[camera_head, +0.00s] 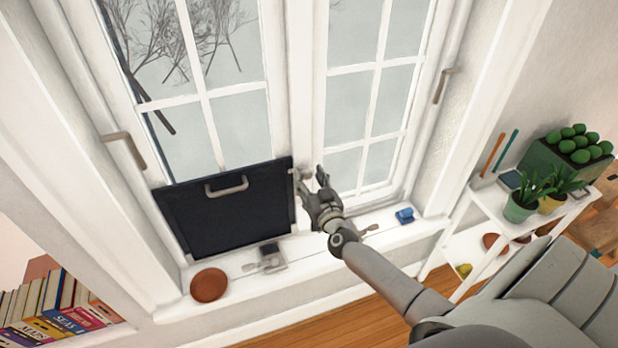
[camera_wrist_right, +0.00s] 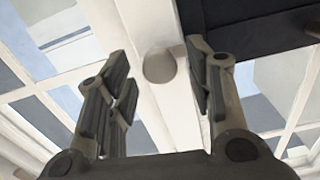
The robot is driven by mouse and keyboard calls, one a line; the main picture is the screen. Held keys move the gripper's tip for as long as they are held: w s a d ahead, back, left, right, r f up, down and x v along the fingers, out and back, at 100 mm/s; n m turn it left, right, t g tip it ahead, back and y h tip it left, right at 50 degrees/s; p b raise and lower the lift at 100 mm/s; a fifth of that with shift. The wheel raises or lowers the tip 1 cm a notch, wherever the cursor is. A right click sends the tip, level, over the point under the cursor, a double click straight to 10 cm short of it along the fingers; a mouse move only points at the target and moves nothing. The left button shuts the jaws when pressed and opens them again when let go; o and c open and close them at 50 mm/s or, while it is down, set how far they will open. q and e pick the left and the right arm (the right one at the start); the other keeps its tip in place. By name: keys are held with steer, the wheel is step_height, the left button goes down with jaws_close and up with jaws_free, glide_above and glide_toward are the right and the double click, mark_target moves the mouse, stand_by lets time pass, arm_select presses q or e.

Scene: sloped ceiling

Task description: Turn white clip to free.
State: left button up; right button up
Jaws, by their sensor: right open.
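A small pale rounded piece, which looks like the white clip (camera_wrist_right: 159,67), sits on the white window post between my open fingers in the right wrist view. Its turn angle is hard to tell. In the head view my gripper largely hides that spot. The black panel (camera_head: 225,215) with a pale handle (camera_head: 226,187) stands against the left window; its edge also shows at the upper right in the wrist view (camera_wrist_right: 262,38). My right gripper (camera_head: 311,178) is open and empty at the panel's upper right side; in the wrist view its fingers (camera_wrist_right: 160,62) flank the clip without visible contact. My left gripper is not in view.
The sill holds a brown round dish (camera_head: 209,285), a grey metal device (camera_head: 269,257) and a blue item (camera_head: 404,215). A white shelf with plants (camera_head: 521,204) stands at right. Books (camera_head: 55,305) are at lower left. Window handles (camera_head: 125,148) project from the frames.

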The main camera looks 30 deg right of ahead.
steer(key=shift+w, duration=0.35)
steer(key=shift+c, duration=0.5)
steer(key=c, duration=0.9)
